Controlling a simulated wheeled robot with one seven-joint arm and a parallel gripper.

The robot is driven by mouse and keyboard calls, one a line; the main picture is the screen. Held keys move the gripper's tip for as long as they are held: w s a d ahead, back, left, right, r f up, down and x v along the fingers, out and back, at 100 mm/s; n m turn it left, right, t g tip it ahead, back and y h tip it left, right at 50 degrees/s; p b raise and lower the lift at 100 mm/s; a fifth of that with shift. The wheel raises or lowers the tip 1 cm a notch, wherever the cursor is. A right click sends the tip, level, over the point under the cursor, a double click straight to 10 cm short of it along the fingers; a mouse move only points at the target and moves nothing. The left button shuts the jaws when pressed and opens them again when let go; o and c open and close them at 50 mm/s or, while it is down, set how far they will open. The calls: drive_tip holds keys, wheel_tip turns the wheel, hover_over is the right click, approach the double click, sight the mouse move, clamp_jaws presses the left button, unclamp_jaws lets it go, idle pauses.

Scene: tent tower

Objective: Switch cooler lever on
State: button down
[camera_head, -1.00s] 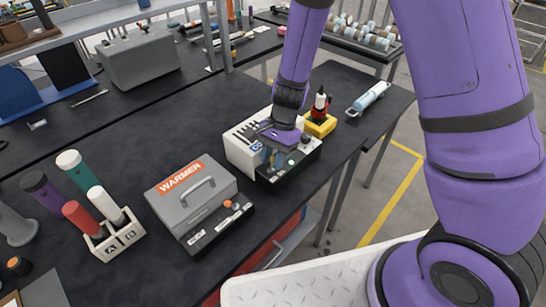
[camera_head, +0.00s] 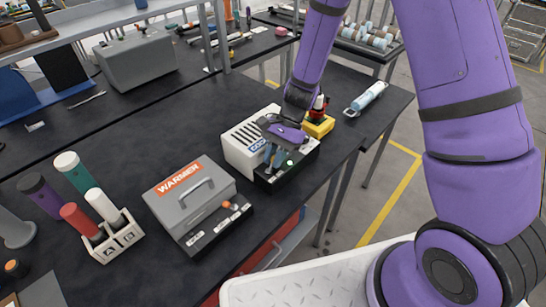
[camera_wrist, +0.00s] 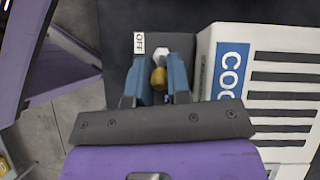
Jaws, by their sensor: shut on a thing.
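The cooler (camera_head: 237,150) is a white box with dark slots and a blue label, standing on the dark bench. It also shows in the wrist view (camera_wrist: 222,75), at the right. Its black control panel (camera_head: 291,172) faces the near side of the bench. My gripper (camera_head: 273,163) reaches down to this panel. In the wrist view, my gripper's blue fingers (camera_wrist: 159,82) are closed around the cooler lever, whose gold-coloured knob (camera_wrist: 158,79) shows between them. A pale piece lies just beyond the knob. An OFF label (camera_wrist: 139,43) is beside the fingertips. The lever's base is hidden.
A grey warmer (camera_head: 205,182) with a handle stands left of the cooler. A yellow block (camera_head: 319,127) with a red and black item is close behind the cooler. A holder (camera_head: 117,243) with coloured cylinders is at the left. The bench between warmer and shelf is clear.

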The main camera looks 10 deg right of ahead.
drive_tip(key=c, duration=1.4)
unclamp_jaws()
drive_tip(key=shift+o, duration=0.2)
drive_tip(key=shift+d, duration=0.1)
drive_tip(key=v, duration=1)
drive_tip(key=shift+w+r, duration=0.2)
drive_tip(key=shift+r, duration=0.15)
drive_tip(key=shift+d, duration=0.1)
wheel_tip(320, 180, up, 17)
drive_tip(key=n+t+h, duration=0.3)
drive_tip(key=n+t, duration=0.1)
drive_tip(key=n, duration=0.1)
hover_over(289, 153)
drive_tip(key=s+d, duration=0.6)
drive_tip(key=s, duration=0.2)
drive_tip(key=s+d+r+n+t+h, duration=0.1)
drive_tip(key=s+d+r+n+t, duration=0.1)
drive_tip(key=s, duration=0.5)
drive_tip(key=s+d+r+n+t+h, duration=0.2)
drive_tip(key=s+d+r+t, duration=0.2)
drive_tip(key=s+d+r, duration=0.1)
drive_tip(key=s+r, duration=0.1)
drive_tip(key=s, duration=0.1)
drive_tip(key=shift+s+r, duration=0.25)
drive_tip(key=shift+s, duration=0.05)
